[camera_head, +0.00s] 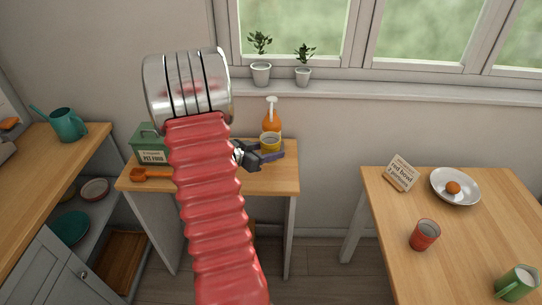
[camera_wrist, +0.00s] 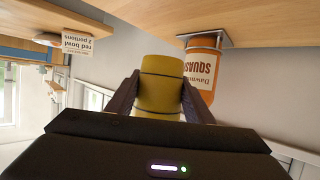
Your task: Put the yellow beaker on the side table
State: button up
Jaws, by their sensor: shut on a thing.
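The yellow beaker (camera_head: 270,144) is between my gripper's dark fingers, over the back right of the small wooden side table (camera_head: 223,182). It shows in the middle of the wrist view (camera_wrist: 160,88), where the picture is upside down. My gripper (camera_head: 268,156) is shut on the beaker; the fingers lie on either side of it (camera_wrist: 160,95). In the wrist view a strip of wall shows between the beaker's base and the tabletop (camera_wrist: 260,28), so the beaker seems held clear of it. My red arm hides part of the side table.
An orange squash bottle (camera_head: 272,115) stands just behind the beaker. A green pet food box (camera_head: 150,146) and orange scoop (camera_head: 152,174) are at the table's left. The right table (camera_head: 470,225) bears a card, plate, red cup and green mug. The side table's front right is clear.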

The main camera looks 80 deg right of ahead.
jog(key=d+f, duration=0.2)
jog(key=d, duration=0.1)
jog(key=shift+w+d+f, duration=0.25)
jog(key=shift+w+f, duration=0.05)
jog(key=shift+w, duration=0.05)
jog(key=shift+f, duration=0.3)
notch_tip(320, 180, down, 3)
jog(key=shift+f, duration=0.15)
jog(key=shift+w+d+f, duration=0.1)
jog(key=shift+d+f, duration=0.1)
jog(key=shift+f, duration=0.1)
jog(key=shift+f, duration=0.1)
jog(key=o, duration=0.8)
jog(key=shift+c, duration=0.2)
